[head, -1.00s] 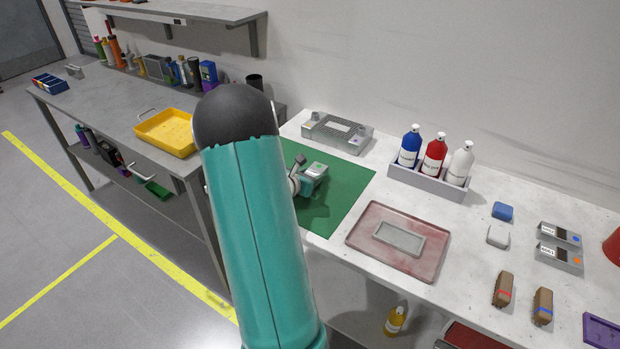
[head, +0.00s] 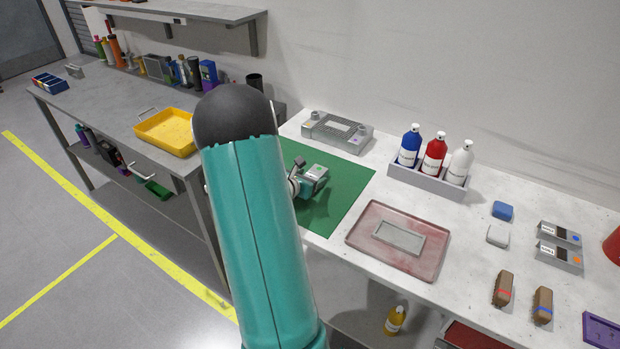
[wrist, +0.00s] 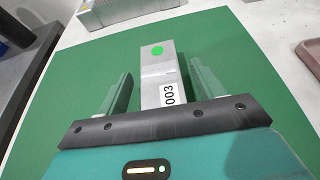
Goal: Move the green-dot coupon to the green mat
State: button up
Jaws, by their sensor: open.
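The green-dot coupon (wrist: 158,70) is a grey metal bar with a green dot near its far end and a white label reading 003. In the wrist view it lies over the green mat (wrist: 85,75), between my gripper's two fingers. My gripper (wrist: 161,72) is open, with a gap showing on each side of the coupon. In the head view my gripper (head: 311,182) is low over the green mat (head: 338,205), partly behind my arm. Whether the coupon rests flat on the mat is hard to tell.
A grey jig block (head: 337,131) stands at the mat's back edge. A red tray (head: 365,250) with a grey plate lies to the right. A bottle rack (head: 428,183) is behind it. Erasers, brown blocks and small boxes lie farther right. A yellow tray (head: 167,133) is on the left bench.

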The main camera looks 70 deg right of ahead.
jog(key=v, duration=1.1)
jog(key=shift+w+a, duration=0.1)
jog(key=shift+a, duration=0.15)
jog(key=a+r+m+t+y, duration=0.2)
jog(key=a+r+m+y, duration=0.2)
jog(key=a, duration=1.1)
jog(key=w+a+r+m+t+y, duration=0.1)
jog(key=a+r+m+t+y, duration=0.2)
jog(key=a, duration=1.2)
jog(key=w+a+r+m+t+y, duration=0.1)
jog(key=a+r+m+y, duration=0.5)
jog(key=a, duration=1)
notch_tip(320, 180, up, 4)
jog(key=m+t, duration=0.1)
jog(key=m, duration=0.2)
jog(key=shift+r+t, duration=0.25)
jog(key=shift+t, duration=0.05)
